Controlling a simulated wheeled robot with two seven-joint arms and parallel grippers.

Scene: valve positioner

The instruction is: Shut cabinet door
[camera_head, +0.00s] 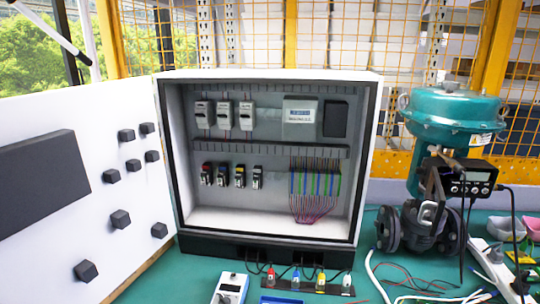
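A white control cabinet (270,76) stands upright on the green table, its open front facing me. Inside are breakers, a meter, relays and a block of coloured wires. Its white door (100,110) stands wide open, swung out to the left from the cabinet's left edge. The door's visible face carries a large dark panel (40,185) and several black knobs (121,219). The door's left end runs out of the picture. Neither of my grippers shows in the head view.
A teal valve actuator (452,112) with a black positioner box (468,178) stands right of the cabinet. A row of coloured plugs (296,280), a white meter device (230,288), loose cables (375,275) and a power strip (492,262) lie in front. A yellow mesh fence (250,35) stands behind.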

